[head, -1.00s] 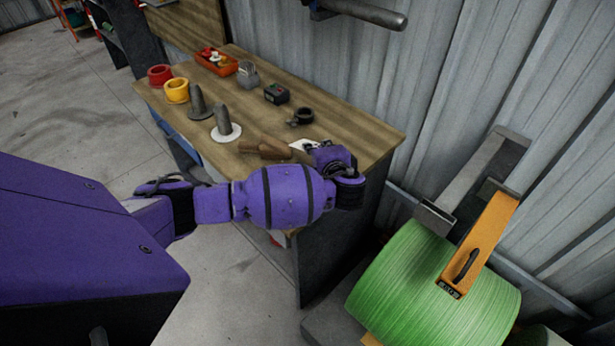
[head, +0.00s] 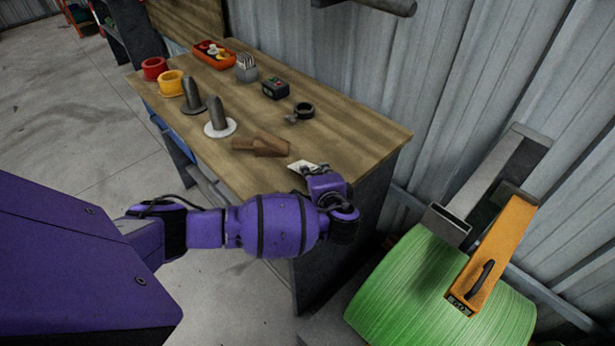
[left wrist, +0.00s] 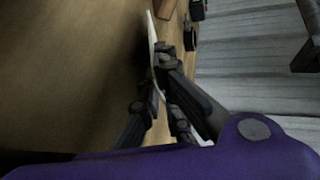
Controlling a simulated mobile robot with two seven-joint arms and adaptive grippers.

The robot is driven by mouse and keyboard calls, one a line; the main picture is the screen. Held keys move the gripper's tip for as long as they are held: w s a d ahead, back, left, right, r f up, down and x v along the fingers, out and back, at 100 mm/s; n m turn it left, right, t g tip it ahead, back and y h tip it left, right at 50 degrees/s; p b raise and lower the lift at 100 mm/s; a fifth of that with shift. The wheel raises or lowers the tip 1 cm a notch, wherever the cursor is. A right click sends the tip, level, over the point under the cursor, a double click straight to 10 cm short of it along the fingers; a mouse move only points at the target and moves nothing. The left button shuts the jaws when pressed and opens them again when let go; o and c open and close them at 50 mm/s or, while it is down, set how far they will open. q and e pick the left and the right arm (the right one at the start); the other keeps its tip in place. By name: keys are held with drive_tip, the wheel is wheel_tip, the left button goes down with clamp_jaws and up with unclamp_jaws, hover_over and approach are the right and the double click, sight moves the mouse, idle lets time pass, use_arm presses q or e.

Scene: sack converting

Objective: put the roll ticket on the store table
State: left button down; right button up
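The roll ticket (head: 303,166) is a small white card at the right part of the wooden store table (head: 350,135), near its front edge. In the left wrist view the ticket (left wrist: 152,45) shows nearly edge-on between the dark fingers. My left gripper (head: 319,170) is shut on it, with the purple wrist behind. The left wrist view shows the gripper (left wrist: 158,80) close over the wooden top. I cannot tell whether the card touches the table. My right gripper is in neither view.
Brown wooden pieces (head: 262,145) lie left of the ticket. A black ring-shaped tool (head: 303,112), grey cones (head: 217,118), a yellow cup (head: 172,84) and a red tray (head: 214,54) stand farther back. A green roll (head: 435,295) with an orange block is at right.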

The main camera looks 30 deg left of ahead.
use_arm(q)
drive_tip(key=shift+f, duration=0.1)
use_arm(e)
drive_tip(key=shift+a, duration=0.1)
use_arm(q)
drive_tip(key=c, duration=2.1)
unclamp_jaws()
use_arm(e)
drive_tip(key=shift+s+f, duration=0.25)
